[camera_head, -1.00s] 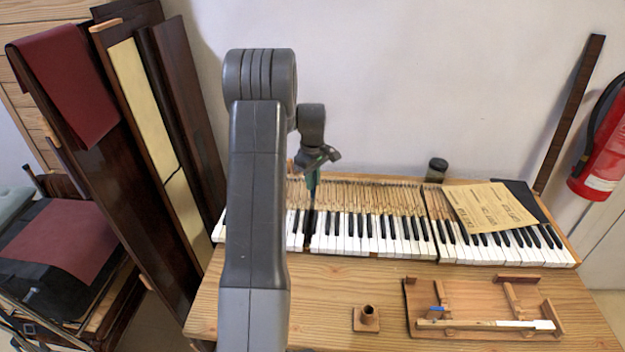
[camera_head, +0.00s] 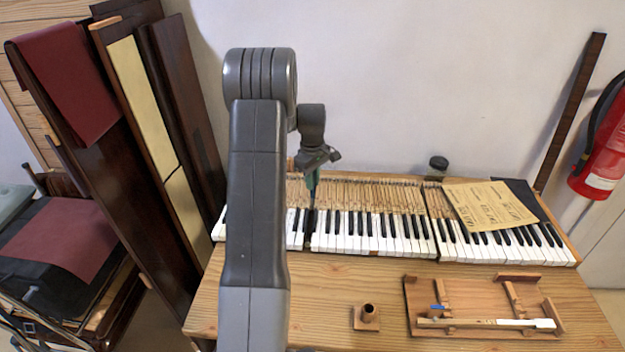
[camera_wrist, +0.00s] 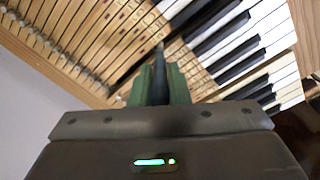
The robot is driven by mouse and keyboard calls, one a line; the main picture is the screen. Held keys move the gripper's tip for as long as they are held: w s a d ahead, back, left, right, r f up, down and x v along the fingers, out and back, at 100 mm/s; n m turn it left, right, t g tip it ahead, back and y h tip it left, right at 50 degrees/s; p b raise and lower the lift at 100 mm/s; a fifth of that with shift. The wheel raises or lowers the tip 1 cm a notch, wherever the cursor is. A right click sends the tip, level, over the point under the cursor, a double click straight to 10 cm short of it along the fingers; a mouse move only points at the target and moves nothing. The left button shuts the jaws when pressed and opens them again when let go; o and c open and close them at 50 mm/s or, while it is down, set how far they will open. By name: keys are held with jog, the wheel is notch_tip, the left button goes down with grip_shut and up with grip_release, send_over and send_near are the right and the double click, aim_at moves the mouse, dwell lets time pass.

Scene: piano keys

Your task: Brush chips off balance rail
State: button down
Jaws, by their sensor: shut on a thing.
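My gripper (camera_head: 312,180) hangs over the back part of the keyboard (camera_head: 365,235), left of its middle. In the wrist view its green fingers (camera_wrist: 160,85) are shut on a slim dark tool, seemingly the brush (camera_wrist: 159,68), which points down at the keys. A dark gap (camera_head: 310,228) in the row of white keys lies just below the tool's tip. The balance rail in that gap is too small and shadowed to make out, and I cannot tell whether chips lie there or whether the tip touches. One loose key (camera_head: 487,323) lies across a wooden cradle (camera_head: 478,285).
The wooden bench (camera_head: 330,280) is clear between keyboard and front items. A small wooden holder (camera_head: 367,317) stands left of the cradle. Paper sheets (camera_head: 490,205) lie over the right keys, and a dark jar (camera_head: 438,166) stands behind. Dark panels (camera_head: 150,140) lean at left.

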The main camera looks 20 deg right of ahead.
jog(key=shift+f, duration=0.25)
jog(key=shift+s, duration=0.15)
jog(key=shift+s+a+r, duration=0.1)
jog(key=shift+s+a, duration=0.1)
jog(key=shift+s, duration=0.05)
jog(key=shift+w+d, duration=0.25)
jog(key=shift+w, duration=0.2)
jog(key=shift+s+a, duration=0.2)
jog(key=shift+s, duration=0.2)
jog(key=shift+w+d, duration=0.15)
jog(key=shift+w, duration=0.15)
jog(key=shift+s, duration=0.2)
jog(key=shift+w, duration=0.1)
